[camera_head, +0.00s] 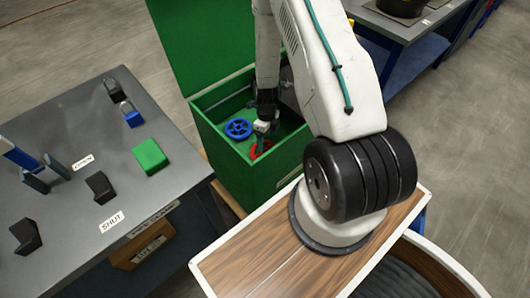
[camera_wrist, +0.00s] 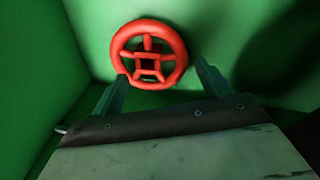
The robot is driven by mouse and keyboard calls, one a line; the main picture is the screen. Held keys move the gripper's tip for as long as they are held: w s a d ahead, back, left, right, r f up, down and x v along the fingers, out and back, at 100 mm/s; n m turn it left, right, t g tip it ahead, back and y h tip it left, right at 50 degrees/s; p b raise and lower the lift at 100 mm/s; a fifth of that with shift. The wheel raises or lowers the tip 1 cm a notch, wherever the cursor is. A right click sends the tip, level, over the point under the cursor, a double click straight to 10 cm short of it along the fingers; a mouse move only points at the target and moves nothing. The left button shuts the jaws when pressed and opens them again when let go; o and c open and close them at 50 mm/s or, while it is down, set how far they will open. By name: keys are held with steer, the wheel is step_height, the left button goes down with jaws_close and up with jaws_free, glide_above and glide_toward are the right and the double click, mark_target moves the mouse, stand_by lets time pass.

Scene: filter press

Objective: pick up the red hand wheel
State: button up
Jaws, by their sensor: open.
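The red hand wheel (camera_wrist: 148,54) lies on the floor of the green box (camera_head: 262,178), against the wall in the wrist view. In the head view only part of the red wheel (camera_head: 261,148) shows below my gripper. My gripper (camera_head: 262,138) is inside the box. In the wrist view its two fingers (camera_wrist: 158,80) are apart, one towards each side of the wheel's near edge, with nothing held between them. Whether the fingers touch the rim cannot be told.
A blue hand wheel (camera_head: 238,129) lies in the box, left of my gripper. The green box walls stand close around my gripper, with a raised green lid (camera_head: 215,40) behind. A grey table (camera_head: 75,200) with a green block (camera_head: 150,157) stands to the left.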

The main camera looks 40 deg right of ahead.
mark_target(267, 148)
steer(key=f, duration=0.4)
steer(key=shift+s+a+f, duration=0.25)
steer(key=shift+s, duration=0.15)
steer(key=shift+c, duration=0.4)
steer(key=c, duration=0.7)
steer(key=shift+r, duration=0.1)
steer(key=shift+c, duration=0.2)
